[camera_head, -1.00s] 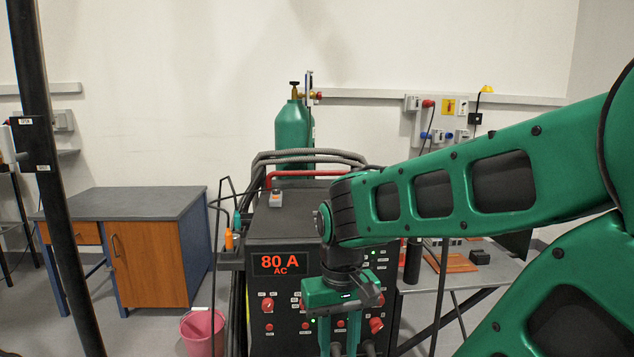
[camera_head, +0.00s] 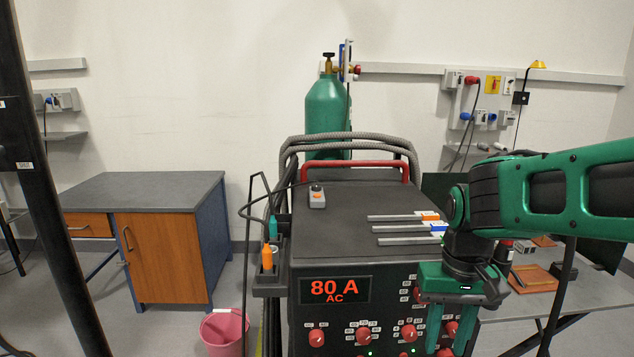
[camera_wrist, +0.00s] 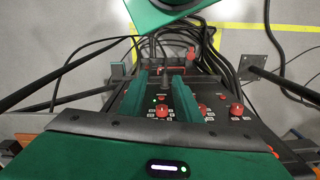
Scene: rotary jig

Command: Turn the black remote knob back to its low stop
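My gripper (camera_head: 447,343) points down at the right part of the welder's front panel, well to the right of the remote and lower. Its two green fingers are apart with nothing held. In the wrist view the gripper (camera_wrist: 167,85) shows a gap between the fingers, with a red panel knob (camera_wrist: 162,110) seen through it. The remote cannot be made out there.
The welder (camera_head: 340,240) has an 80 A display and several red knobs. Several metal rods (camera_head: 405,228) lie on its top beside my arm. A red handle (camera_head: 355,164) and grey hoses run behind the remote.

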